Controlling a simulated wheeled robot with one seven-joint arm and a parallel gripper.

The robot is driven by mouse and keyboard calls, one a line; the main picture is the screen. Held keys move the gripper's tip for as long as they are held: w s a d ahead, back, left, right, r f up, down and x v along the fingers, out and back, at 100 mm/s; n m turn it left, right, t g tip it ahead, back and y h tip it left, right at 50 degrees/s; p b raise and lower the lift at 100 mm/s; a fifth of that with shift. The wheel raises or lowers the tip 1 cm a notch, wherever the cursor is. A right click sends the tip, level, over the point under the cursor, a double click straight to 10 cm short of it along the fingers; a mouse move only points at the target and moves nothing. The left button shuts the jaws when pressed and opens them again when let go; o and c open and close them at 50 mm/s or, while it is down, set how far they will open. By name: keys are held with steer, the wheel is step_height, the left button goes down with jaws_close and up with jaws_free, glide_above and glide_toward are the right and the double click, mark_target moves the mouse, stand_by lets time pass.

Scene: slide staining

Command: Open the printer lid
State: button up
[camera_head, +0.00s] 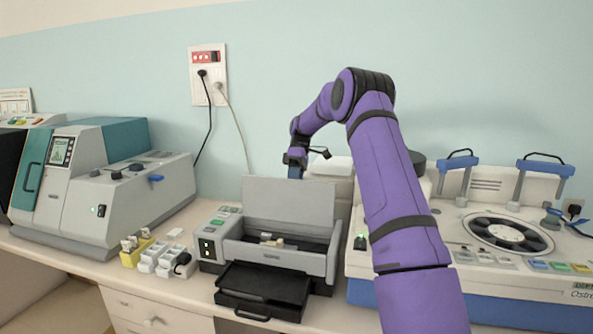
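The grey printer (232,248) stands on the counter in the middle of the view. Its flat grey lid (288,201) stands up at the back, and the inside of the printer shows, with small light-coloured parts in it. A black tray (262,285) sticks out at its front. My gripper (295,172) hangs at the end of my purple arm, just above the top edge of the lid in the picture. Its lower end is at or behind that edge; I cannot tell whether it touches. Its fingers are too small and partly hidden to tell open from shut.
A grey and teal machine (130,195) stands at left. White power adapters (165,258) and a yellow block (132,256) lie between it and the printer. A large white machine with a round rotor (507,234) fills the right. A wall outlet (207,75) with cables is behind.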

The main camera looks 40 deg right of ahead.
steer(key=v, duration=1)
steer(key=shift+w+d, duration=0.1)
stand_by(0.3)
